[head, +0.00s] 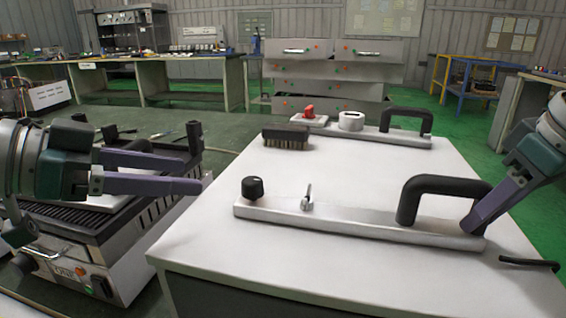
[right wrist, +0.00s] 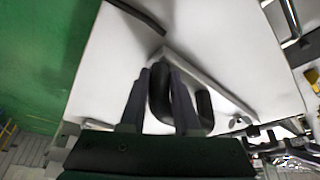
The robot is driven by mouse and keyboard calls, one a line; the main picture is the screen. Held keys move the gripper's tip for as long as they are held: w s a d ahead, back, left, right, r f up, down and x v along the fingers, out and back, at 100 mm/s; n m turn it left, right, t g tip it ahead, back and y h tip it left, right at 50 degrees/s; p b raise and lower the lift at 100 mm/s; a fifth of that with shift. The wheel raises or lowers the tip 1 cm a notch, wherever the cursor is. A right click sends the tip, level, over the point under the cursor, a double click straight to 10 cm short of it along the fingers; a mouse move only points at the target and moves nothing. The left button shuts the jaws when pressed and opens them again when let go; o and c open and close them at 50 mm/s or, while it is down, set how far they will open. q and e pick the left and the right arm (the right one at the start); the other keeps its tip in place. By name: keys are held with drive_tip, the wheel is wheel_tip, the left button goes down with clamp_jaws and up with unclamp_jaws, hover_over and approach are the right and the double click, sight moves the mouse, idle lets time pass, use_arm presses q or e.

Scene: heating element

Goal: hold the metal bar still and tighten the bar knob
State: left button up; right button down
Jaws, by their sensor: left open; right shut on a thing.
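The near metal bar (head: 340,223) lies flat on the white table, with a black arched handle (head: 437,186) at its right end. The black bar knob (head: 253,188) stands upright at its left end. A small metal lever (head: 307,197) rises between them. My right gripper (head: 482,218) is shut at the handle end; in the right wrist view its fingers (right wrist: 161,85) close around the black handle (right wrist: 203,108), partly hiding it. My left gripper (head: 192,173) is open and empty, left of the knob and apart from it, beyond the table's left edge.
A second bar (head: 385,134) with a black handle, white dial and red knob (head: 308,111) lies behind. A brush (head: 286,137) stands near it. A black rod (head: 529,262) lies at the right edge. A grill-like appliance (head: 85,270) stands below my left gripper. The white table (head: 230,255) is clear in front.

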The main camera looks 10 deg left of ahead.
idle(0.3)
drive_tip(key=c, duration=0.6)
unclamp_jaws()
drive_tip(key=shift+o, duration=0.2)
